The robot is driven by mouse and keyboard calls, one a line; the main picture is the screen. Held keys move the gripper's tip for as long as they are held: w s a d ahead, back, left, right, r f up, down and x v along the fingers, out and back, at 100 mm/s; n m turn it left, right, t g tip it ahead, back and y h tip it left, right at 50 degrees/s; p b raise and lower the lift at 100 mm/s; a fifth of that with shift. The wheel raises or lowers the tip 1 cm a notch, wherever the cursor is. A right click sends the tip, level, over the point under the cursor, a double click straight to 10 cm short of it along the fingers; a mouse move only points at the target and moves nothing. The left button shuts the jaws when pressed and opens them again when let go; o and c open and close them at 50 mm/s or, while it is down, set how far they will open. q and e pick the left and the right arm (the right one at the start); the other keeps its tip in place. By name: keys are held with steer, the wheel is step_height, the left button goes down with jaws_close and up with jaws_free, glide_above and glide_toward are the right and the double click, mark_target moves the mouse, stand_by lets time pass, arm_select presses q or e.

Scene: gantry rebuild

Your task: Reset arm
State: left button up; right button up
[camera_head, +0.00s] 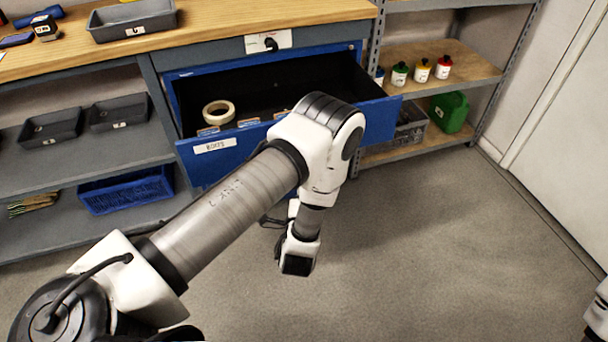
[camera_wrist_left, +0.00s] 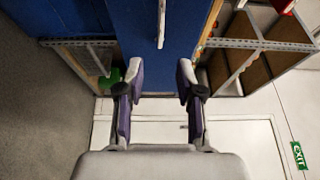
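My left arm (camera_head: 225,200) reaches in from the lower left of the head view, bends in front of the open drawer, and its wrist hangs down over the floor. The left fingers cannot be made out there. In the left wrist view my left gripper (camera_wrist_left: 157,80) is open, with its two fingers well apart and nothing between them. Beyond them is a blue cabinet surface (camera_wrist_left: 135,30) with a pale bar handle (camera_wrist_left: 161,22), apart from the fingers. Only a white piece of my right arm (camera_head: 598,312) shows at the right edge; its gripper is out of view.
A blue drawer (camera_head: 215,160) stands open under the workbench (camera_head: 210,35), with a tape roll (camera_head: 219,112) inside. My arm hides part of its front. A shelf (camera_head: 455,72) at the right holds small bottles and a green can (camera_head: 450,112). The floor (camera_head: 450,230) to the right is clear.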

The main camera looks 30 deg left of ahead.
stand_by(0.3)
arm_select(q)
step_height(320, 180, up, 6)
steer(key=s+a+n+g+h+p, duration=0.1)
steer(key=s+a+g+p, duration=0.15)
steer(key=p, duration=0.65)
steer(key=s+d+f+n+g+h, duration=0.2)
steer(key=s+n+g, duration=0.2)
steer(key=s, duration=0.4)
steer(key=s+d+f+n+g+h+p, duration=0.1)
steer(key=s+d+f+n+g+h, duration=0.2)
steer(key=s, duration=0.6)
steer(key=s+d+f+n+g+h, duration=0.2)
steer(key=s+n+g, duration=0.3)
steer(key=s, duration=0.4)
steer(key=shift+s+d+f+g+p, duration=0.25)
steer(key=shift+f+g+p, duration=0.1)
steer(key=shift+f+g, duration=0.4)
steer(key=shift+a+r, duration=0.1)
